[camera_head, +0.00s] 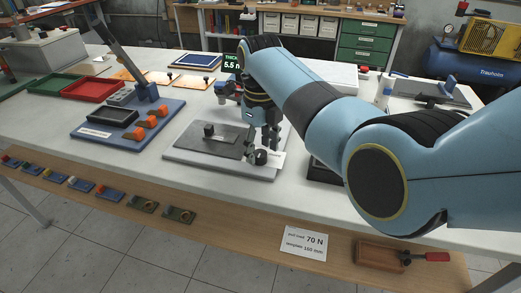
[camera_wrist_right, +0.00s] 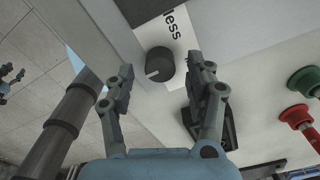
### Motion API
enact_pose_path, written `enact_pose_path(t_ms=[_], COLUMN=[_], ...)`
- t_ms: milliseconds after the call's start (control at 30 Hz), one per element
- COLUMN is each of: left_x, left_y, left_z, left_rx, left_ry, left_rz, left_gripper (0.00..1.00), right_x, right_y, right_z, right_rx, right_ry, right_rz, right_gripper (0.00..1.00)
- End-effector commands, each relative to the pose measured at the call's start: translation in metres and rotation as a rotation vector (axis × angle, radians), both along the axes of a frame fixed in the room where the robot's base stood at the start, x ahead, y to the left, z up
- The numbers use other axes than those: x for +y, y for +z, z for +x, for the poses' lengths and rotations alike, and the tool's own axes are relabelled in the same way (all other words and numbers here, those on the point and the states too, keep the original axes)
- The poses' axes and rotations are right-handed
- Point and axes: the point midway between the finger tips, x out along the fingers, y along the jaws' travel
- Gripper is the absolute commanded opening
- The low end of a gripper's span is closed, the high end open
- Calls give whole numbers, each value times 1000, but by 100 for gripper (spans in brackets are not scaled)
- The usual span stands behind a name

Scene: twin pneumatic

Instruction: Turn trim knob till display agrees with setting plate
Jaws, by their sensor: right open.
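The black trim knob (camera_wrist_right: 160,63) has a pale pointer line and sits on a light grey face beside a white label reading "less" (camera_wrist_right: 174,24). My right gripper (camera_wrist_right: 161,67) is open, with one finger on either side of the knob and gaps visible in the wrist view. In the head view my right gripper (camera_head: 267,142) points down at the knob (camera_head: 261,157) at the front of the grey-topped fixture. The small display (camera_head: 231,61) shows green digits, about 5.5, its right part hidden by my arm.
A blue board (camera_head: 95,142) with orange blocks lies left of the fixture. Red (camera_wrist_right: 294,115) and green (camera_wrist_right: 303,80) buttons show in the wrist view. A small finger-like shape (camera_wrist_right: 9,82) at its left edge may be my left gripper. The wooden front ledge holds several small plates.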

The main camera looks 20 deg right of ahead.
Motion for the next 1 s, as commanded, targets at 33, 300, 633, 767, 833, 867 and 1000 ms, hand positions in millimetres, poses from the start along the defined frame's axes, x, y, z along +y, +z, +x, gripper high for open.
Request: enact_pose_path(t_ms=[33,300,633,767,833,867,1000], left_x=[0,0,0,0,0,0,0], left_y=[-1,-1,-1,-1,-1,-1,0], left_z=[0,-1,-1,-1,-1,-1,-1], left_rx=[0,1,1,1,1,1,1], left_ry=[0,0,0,0,0,0,0], left_rz=[0,0,0,0,0,0,0], left_gripper=[40,40,40,40,40,40,40], right_x=[0,0,0,0,0,0,0], right_y=[-5,-13,-13,-13,-13,-13,-13], right_z=[0,0,0,0,0,0,0], right_rx=[1,-1,-1,-1,-1,-1,-1], right_ry=[0,0,0,0,0,0,8], right_rz=[-1,1,1,1,1,1,1], right_gripper=[54,54,27,10,1,0,0])
